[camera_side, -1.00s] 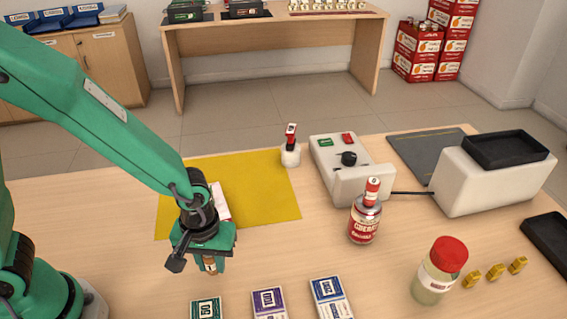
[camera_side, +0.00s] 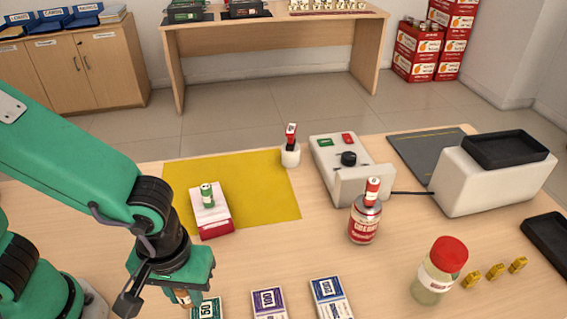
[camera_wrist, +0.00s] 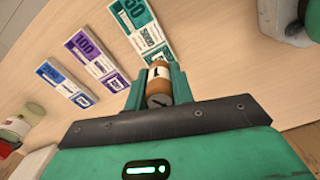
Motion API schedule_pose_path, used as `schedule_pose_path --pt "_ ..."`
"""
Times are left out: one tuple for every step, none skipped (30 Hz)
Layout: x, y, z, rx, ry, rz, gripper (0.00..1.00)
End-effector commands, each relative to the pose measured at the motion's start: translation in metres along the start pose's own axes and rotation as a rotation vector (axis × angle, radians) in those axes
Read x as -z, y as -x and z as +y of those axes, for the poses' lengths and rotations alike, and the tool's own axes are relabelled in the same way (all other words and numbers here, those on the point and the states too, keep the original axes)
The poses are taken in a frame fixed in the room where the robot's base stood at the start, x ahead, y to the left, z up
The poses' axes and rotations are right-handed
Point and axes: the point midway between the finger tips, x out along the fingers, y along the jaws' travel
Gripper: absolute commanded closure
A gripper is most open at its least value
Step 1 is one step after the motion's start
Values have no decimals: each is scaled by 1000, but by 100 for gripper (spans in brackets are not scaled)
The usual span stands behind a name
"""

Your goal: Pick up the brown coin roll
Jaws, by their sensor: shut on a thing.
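The brown coin roll (camera_wrist: 159,88) is held between the two green jaws of my gripper (camera_wrist: 160,80) in the wrist view. It has a pale label band with dark marks. In the side view, my gripper (camera_side: 180,292) is at the lower left, pointing down. The lower part of the brown roll (camera_side: 186,299) shows just below it, beside the green bundle marked 50 (camera_side: 207,309). I cannot tell whether the roll touches the table.
Purple (camera_side: 268,300) and blue (camera_side: 329,298) bundles lie to the right. A green roll (camera_side: 207,196) stands on a white-and-red block (camera_side: 216,226) at the yellow mat (camera_side: 255,185).

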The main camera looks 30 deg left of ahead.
Motion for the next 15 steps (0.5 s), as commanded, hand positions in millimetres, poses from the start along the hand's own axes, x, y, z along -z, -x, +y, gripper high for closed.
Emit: schedule_pose_path --pt "-2 2 0 -1 -2 0 100" --pt "-4 2 0 -1 -1 0 100" --pt "-4 3 0 -1 -1 0 100" --pt "-5 4 0 -1 -1 0 100" --pt "-6 4 0 -1 -1 0 100" --pt "-6 4 0 -1 -1 0 100" --pt "-6 4 0 -1 0 0 100" --pt "-6 4 0 -1 0 0 100" --pt "-6 4 0 -1 0 0 100" --pt "-6 4 0 -1 0 0 100" --pt "-6 4 0 -1 0 0 100" --pt "-6 4 0 -1 0 0 100" --pt "-6 4 0 -1 0 0 100" --pt "-6 4 0 -1 0 0 100" --pt "-6 4 0 -1 0 0 100"
